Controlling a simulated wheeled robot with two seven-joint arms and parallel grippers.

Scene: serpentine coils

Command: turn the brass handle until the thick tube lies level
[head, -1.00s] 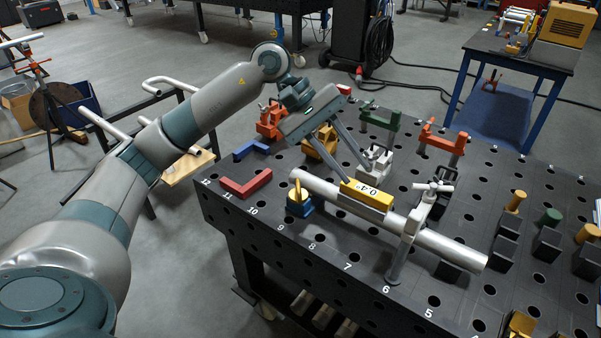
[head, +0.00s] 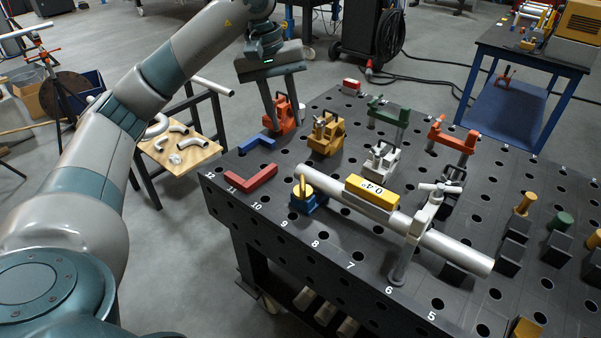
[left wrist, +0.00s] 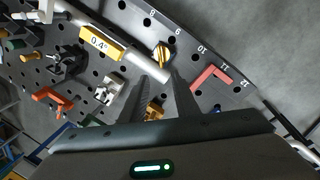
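The thick silver tube (head: 445,246) lies across the table corner, clamped by a silver post clamp (head: 425,225). A yellow level box (head: 372,192) on it reads about 0.4°; the tube and box also show in the left wrist view (left wrist: 147,66) (left wrist: 101,43). The brass handle (head: 303,186) stands on a small blue base (head: 309,204) by the tube's left end, and shows in the left wrist view (left wrist: 162,55). My left gripper (head: 287,118) is open and empty, above the table and apart from the handle, its fingers overlapping the orange-red clamp in the picture. My right gripper is out of view.
Red (head: 250,180) and blue (head: 256,143) angle pieces lie left of the handle. Yellow (head: 326,136), grey (head: 382,160), green (head: 389,113) and orange-red (head: 452,137) clamps stand behind the tube. The table (head: 345,238) has a grid of holes.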

